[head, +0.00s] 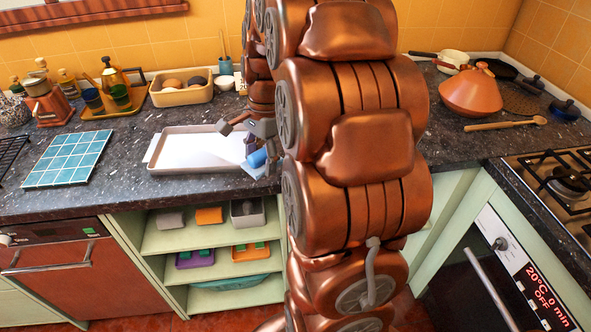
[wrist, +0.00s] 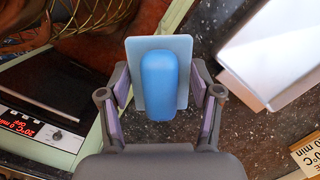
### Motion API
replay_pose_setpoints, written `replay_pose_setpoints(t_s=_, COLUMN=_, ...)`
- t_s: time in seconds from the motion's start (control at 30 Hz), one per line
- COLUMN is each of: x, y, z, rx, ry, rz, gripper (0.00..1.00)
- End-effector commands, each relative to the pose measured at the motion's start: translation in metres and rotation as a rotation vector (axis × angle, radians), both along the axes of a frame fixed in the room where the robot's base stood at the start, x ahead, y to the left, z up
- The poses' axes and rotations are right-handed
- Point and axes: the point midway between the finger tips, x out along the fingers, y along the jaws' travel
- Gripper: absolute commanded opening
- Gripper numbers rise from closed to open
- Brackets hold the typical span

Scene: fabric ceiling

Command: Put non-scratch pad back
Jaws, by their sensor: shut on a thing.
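The non-scratch pad, a blue rounded grip on a pale blue flat plate, is held in my gripper. In the wrist view the pad (wrist: 159,85) lies between the two fingers of my gripper (wrist: 163,92), which are shut on its sides. In the head view the pad (head: 257,158) shows at the end of my gripper (head: 250,140), by the right end of a white tray and near the counter's front edge. My arm hides part of the counter behind it.
The white tray (head: 157,146) lies on the dark counter, left of my gripper. Open green shelves (head: 221,268) below hold a grey block (head: 170,219), an orange block (head: 209,215), a grey bin (head: 247,222) and coloured trays. A blue tiled board (head: 68,159) lies further left.

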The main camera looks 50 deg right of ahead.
Motion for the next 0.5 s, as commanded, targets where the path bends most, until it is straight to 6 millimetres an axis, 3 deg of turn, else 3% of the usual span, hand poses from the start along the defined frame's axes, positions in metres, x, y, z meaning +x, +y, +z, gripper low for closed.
replay_pose_setpoints(t_s=0.03, x=-0.013, y=-0.006, z=-0.011, rx=-0.003, ry=-0.006, rz=-0.092, gripper=0.26)
replay_pose_setpoints(t_s=0.2, x=-0.048, y=-0.016, z=-0.022, rx=-0.003, ry=-0.004, rz=-0.370, gripper=0.26)
replay_pose_setpoints(t_s=0.5, x=-0.072, y=-0.022, z=-0.026, rx=-0.003, ry=-0.002, rz=-0.589, gripper=0.26)
